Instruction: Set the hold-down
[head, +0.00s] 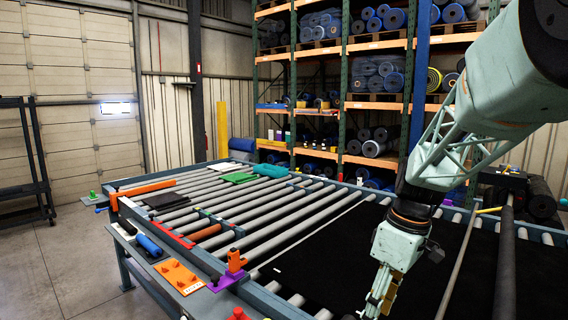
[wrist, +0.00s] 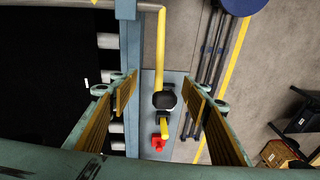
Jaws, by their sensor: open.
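My gripper (wrist: 164,90) is open and empty in the wrist view, its two fingers spread wide. Between and below them, a yellow bar (wrist: 161,45) ends near a black knob (wrist: 165,100). A short yellow piece (wrist: 165,125) and a red base (wrist: 158,143) lie just below the knob, on the table's side ledge (wrist: 150,88). I take this as the hold-down, but cannot tell for certain. The fingers do not appear to touch it. In the head view my gripper (head: 378,299) hangs low over the black belt (head: 330,240), its tips near the bottom edge.
An orange clamp on a purple plate (head: 230,281), an orange plate (head: 180,276) and a red piece (head: 238,314) sit along the table's near edge. Rollers (head: 250,205) cover the left of the table. Behind are racks with blue rolls (head: 390,82). Floor (head: 60,260) is open at left.

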